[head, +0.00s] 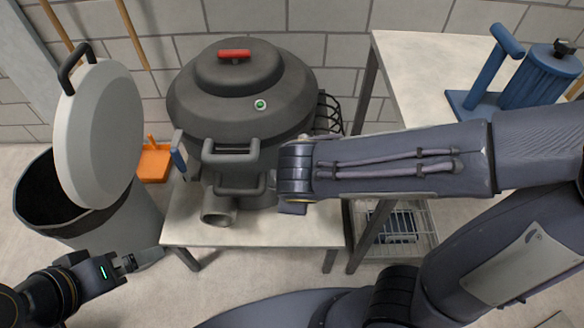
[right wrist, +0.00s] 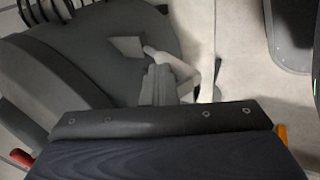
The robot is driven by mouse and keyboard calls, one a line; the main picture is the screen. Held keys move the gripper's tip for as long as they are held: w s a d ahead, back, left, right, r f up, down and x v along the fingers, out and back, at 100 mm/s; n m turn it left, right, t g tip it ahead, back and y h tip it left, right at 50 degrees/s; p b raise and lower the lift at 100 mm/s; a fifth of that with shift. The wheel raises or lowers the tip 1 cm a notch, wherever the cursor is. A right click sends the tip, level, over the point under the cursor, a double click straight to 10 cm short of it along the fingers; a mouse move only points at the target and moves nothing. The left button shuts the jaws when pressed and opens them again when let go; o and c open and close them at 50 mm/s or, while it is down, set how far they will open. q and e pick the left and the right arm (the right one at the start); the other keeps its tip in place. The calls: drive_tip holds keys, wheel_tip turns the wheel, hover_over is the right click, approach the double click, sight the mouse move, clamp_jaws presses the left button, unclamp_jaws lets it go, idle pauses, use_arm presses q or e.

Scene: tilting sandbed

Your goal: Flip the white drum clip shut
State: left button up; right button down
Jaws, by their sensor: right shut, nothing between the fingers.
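The dark grey drum (head: 240,95) stands on a low pale table, its domed lid bearing a red handle. A blue clip (head: 178,152) shows at its left side. No white clip shows in the head view; my right arm covers the drum's right front. In the right wrist view a pale, whitish lever-like piece (right wrist: 178,66) lies against the drum's side, perhaps the white clip. My right gripper (right wrist: 160,86) is shut and empty close beside this piece; whether they touch is unclear. My left gripper (head: 128,263) is low at the left, away from the drum; its finger gap is unclear.
A grey bin (head: 115,215) with its pale lid (head: 98,135) raised stands left of the table (head: 285,233). An orange dustpan (head: 154,163) is behind it. A taller table (head: 405,75) at right holds a blue device (head: 540,80). A wire basket (head: 405,235) sits below.

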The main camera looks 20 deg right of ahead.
drive_tip(key=f+b, duration=0.1)
drive_tip(key=s+t+b, duration=0.1)
drive_tip(key=shift+a+f+b, duration=0.15)
drive_tip(key=shift+f+b, duration=0.15)
drive_tip(key=shift+f, duration=0.05)
use_arm(q)
drive_tip(key=shift+f+b, duration=0.55)
drive_tip(key=shift+f, duration=2.1)
use_arm(e)
drive_tip(key=shift+s+f, duration=0.15)
drive_tip(key=shift+s, duration=0.2)
drive_tip(key=shift+s+a+f, duration=0.1)
